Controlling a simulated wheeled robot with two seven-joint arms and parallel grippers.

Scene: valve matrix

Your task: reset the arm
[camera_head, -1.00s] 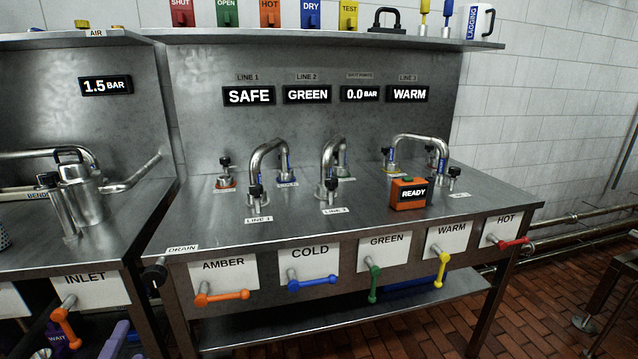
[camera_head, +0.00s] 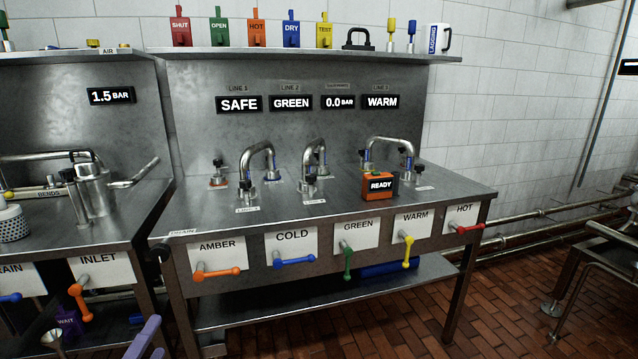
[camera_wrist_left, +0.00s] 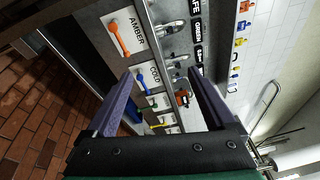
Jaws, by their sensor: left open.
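My left gripper (camera_head: 150,338) shows only by its purple fingers at the bottom left edge of the head view. In the left wrist view its two purple fingers (camera_wrist_left: 161,76) stand wide apart with nothing between them. The fingers are clear of the valve bench (camera_head: 330,205). The orange AMBER lever (camera_head: 217,273), blue COLD lever (camera_head: 294,261) and red HOT lever (camera_head: 467,228) lie roughly sideways. The green GREEN lever (camera_head: 347,263) and yellow WARM lever (camera_head: 407,252) hang down. My right gripper is not in view.
An orange box reading READY (camera_head: 379,187) stands on the bench. The left bench (camera_head: 130,200) carries a steel can (camera_head: 92,190) and has an orange INLET lever (camera_head: 80,300). Tags and a mug (camera_head: 438,39) stand on the upper shelf. Brick floor (camera_head: 395,325) is open at the front right.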

